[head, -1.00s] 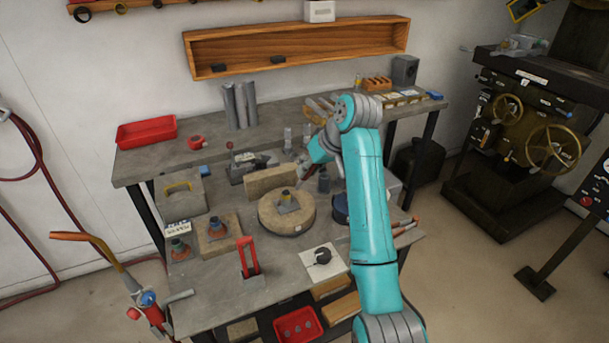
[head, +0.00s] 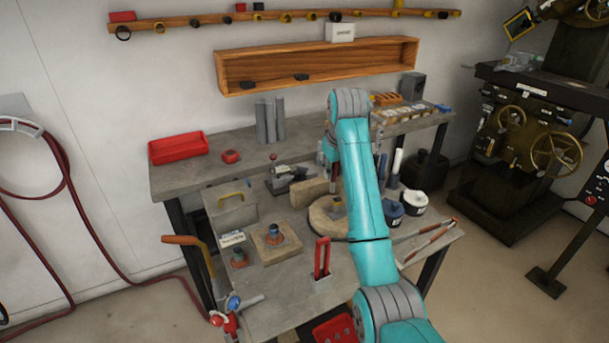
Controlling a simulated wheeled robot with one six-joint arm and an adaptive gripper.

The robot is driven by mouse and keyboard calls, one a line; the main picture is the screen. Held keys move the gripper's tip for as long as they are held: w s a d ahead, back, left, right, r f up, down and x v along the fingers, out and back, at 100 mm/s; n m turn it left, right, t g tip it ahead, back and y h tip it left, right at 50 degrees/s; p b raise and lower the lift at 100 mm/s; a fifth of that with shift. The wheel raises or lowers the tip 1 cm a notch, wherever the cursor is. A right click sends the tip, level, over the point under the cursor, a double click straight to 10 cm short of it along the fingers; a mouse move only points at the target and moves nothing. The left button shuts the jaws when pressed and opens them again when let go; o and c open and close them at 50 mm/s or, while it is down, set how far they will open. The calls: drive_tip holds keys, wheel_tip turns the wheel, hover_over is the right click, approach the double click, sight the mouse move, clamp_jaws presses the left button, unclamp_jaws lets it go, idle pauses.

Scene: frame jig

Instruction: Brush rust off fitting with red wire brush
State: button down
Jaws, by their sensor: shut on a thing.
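One fitting (head: 274,233), with a dark blue-grey top and a rusty orange base, stands on a square tan board (head: 286,246) on the bench. A round tan block (head: 322,216) lies to the right, partly hidden by my arm. My gripper is hidden behind my raised arm, so its fingers and anything in them do not show. I cannot make out a red wire brush. A red upright, frame-shaped thing (head: 322,258) stands near the bench's front.
A tan upright block (head: 308,192) and a small vise-like tool (head: 285,180) stand behind the boards. Dark blue (head: 391,213) and white (head: 413,203) round containers sit right of my arm. A red tray (head: 178,147) is on the back shelf. The front left benchtop (head: 270,300) is mostly clear.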

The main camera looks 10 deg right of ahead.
drive_tip(key=shift+a+f, duration=0.2)
drive_tip(key=shift+a, duration=0.05)
drive_tip(key=shift+a+f, duration=0.15)
drive_tip(key=shift+f, duration=2.9)
drive_tip(key=shift+f, duration=0.6)
drive_tip(key=shift+w+a+r, duration=0.1)
drive_tip(key=shift+w+a, duration=0.1)
drive_tip(key=shift+w, duration=0.55)
drive_tip(key=shift+s+d, duration=0.25)
drive_tip(key=shift+s, duration=0.6)
drive_tip(key=shift+w+a, duration=0.25)
drive_tip(key=shift+w, duration=0.5)
